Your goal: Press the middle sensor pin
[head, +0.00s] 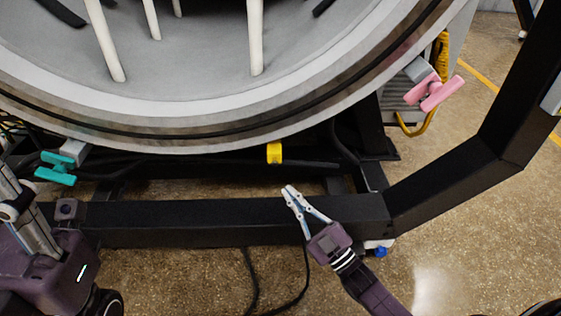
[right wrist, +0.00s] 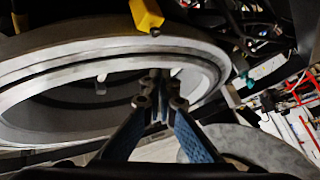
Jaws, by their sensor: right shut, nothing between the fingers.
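A yellow sensor pin (head: 274,153) shows under the front rim of the round chamber, between a teal pin (head: 56,168) on the left and a pink pin (head: 436,92) on the right. My right gripper (head: 289,190) is shut and empty, a little below and right of the yellow pin in the head view, apart from it. In the right wrist view the yellow pin (right wrist: 146,14) is at the top edge, with the shut fingertips (right wrist: 160,90) below it. My left arm is at the lower left; its fingers cannot be made out.
The large round chamber rim (head: 180,140) fills the top. A black frame beam (head: 200,222) crosses below the pins and bends up at right (head: 460,175). Black cables (head: 250,275) hang below the beam. The speckled floor (head: 480,250) at right is clear.

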